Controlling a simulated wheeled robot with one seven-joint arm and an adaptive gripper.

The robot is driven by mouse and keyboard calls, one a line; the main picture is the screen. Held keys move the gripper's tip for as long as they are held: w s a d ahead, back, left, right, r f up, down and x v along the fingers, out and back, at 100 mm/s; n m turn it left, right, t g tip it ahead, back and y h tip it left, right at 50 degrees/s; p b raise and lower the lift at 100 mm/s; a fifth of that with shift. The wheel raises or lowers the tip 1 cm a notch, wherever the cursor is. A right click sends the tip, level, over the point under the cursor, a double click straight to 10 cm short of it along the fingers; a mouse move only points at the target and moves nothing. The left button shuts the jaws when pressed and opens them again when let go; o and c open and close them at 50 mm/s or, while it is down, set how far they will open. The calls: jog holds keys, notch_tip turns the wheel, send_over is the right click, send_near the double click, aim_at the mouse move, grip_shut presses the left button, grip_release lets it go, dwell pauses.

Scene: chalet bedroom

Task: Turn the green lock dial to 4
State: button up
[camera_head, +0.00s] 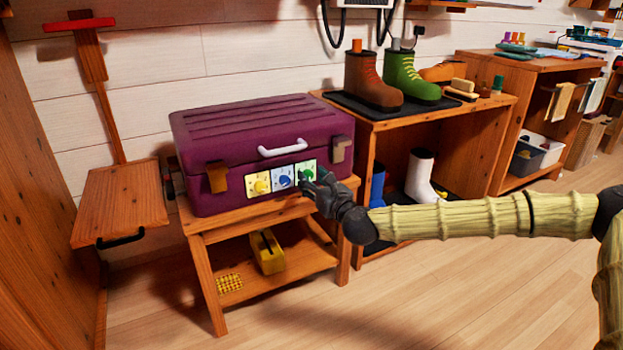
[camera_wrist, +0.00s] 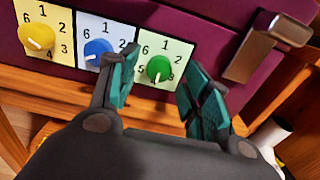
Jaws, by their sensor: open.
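The green lock dial (camera_wrist: 159,68) is the right one of three dials on the front of a purple case (camera_head: 250,140). In the wrist view its white pointer mark faces roughly down; the number there is not legible. My gripper (camera_wrist: 157,66) is open, with teal fingers spread to the left and right of the green dial. I see no clear contact with it. In the head view the gripper (camera_head: 318,184) is at the case front and partly covers the green dial's panel (camera_head: 306,169).
The yellow dial (camera_wrist: 37,37) and blue dial (camera_wrist: 98,48) sit to the left; my left finger overlaps the blue panel. A metal latch (camera_wrist: 252,48) is to the right. The case rests on a wooden stand (camera_head: 205,228), beside a shoe shelf (camera_head: 440,125).

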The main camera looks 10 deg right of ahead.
jog(key=v, duration=1)
jog(key=shift+s, duration=0.1)
